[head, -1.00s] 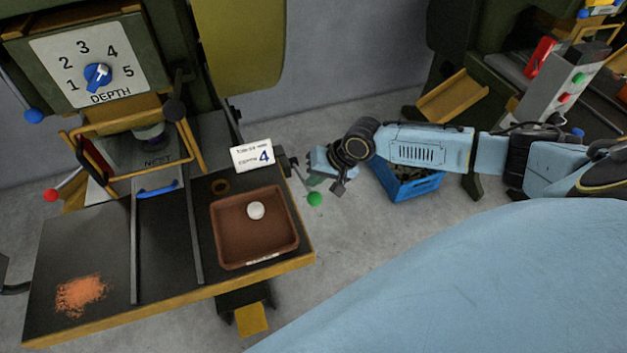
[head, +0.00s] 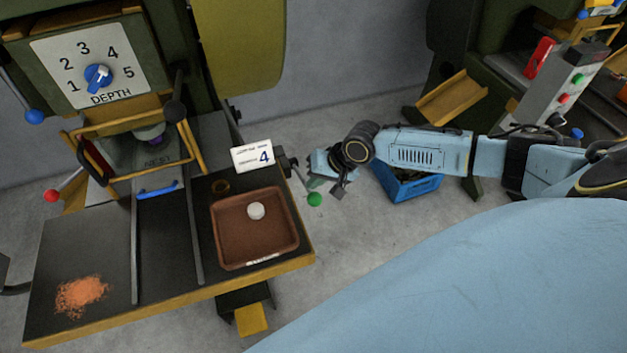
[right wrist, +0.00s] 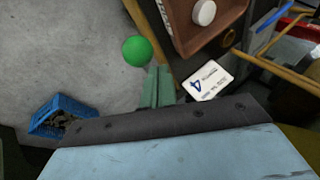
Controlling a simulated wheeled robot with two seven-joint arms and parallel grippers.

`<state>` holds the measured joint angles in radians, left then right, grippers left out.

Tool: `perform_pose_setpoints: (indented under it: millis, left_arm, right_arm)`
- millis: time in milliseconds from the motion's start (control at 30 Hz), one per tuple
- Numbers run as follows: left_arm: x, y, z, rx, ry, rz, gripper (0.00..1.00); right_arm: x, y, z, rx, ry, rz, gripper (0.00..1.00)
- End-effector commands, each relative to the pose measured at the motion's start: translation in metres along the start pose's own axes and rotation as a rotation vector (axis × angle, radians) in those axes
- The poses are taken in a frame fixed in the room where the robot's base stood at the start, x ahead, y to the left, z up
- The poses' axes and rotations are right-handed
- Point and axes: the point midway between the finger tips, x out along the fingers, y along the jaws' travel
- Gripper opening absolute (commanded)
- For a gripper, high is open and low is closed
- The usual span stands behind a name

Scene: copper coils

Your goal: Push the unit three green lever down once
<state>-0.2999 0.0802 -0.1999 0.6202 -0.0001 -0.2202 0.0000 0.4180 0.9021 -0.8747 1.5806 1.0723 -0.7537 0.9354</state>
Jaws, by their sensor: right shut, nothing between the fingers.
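The green lever knob (head: 315,199) sits on a thin dark rod at the right edge of the machine's table in the head view. It also shows as a green ball in the right wrist view (right wrist: 138,51). My right gripper (head: 315,184) is beside the knob, just above it in the head view, with its fingers together and empty. In the right wrist view the greenish fingertips (right wrist: 158,80) lie just below and right of the ball. I cannot tell whether they touch it. My left gripper is not in view.
A brown tray (head: 224,232) with a white round piece (head: 256,211) stands on the table. A card marked 4 (head: 251,156) stands behind it. A blue crate (head: 417,188) is on the floor. A red knob (head: 51,196) and a depth dial (head: 97,75) are at left.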

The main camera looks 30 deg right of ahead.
Motion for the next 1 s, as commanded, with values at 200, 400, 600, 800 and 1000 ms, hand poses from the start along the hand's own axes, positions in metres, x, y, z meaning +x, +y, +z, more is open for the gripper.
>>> perform_pose_setpoints:
  millis: [200, 400, 600, 800, 1000]
  left_arm:
    - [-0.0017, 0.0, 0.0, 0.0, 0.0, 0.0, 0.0]
    - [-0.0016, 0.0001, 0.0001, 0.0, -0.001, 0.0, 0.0]
    - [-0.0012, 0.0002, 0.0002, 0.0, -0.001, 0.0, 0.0]
    - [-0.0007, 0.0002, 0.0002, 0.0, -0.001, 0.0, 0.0]
    - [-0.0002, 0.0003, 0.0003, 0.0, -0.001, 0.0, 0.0]
  right_arm:
    - [0.0022, 0.0014, 0.0016, 0.0, 0.001, -0.001, 0.0]
    - [0.0023, 0.0016, 0.0017, 0.001, 0.0, -0.001, 0.0]
    - [0.0035, 0.0025, 0.0026, 0.001, 0.0, 0.0, 0.0]
    - [0.0052, 0.0037, 0.0039, 0.001, 0.0, 0.0, 0.0]
    - [0.007, 0.0051, 0.0053, 0.001, -0.001, 0.0, 0.0]
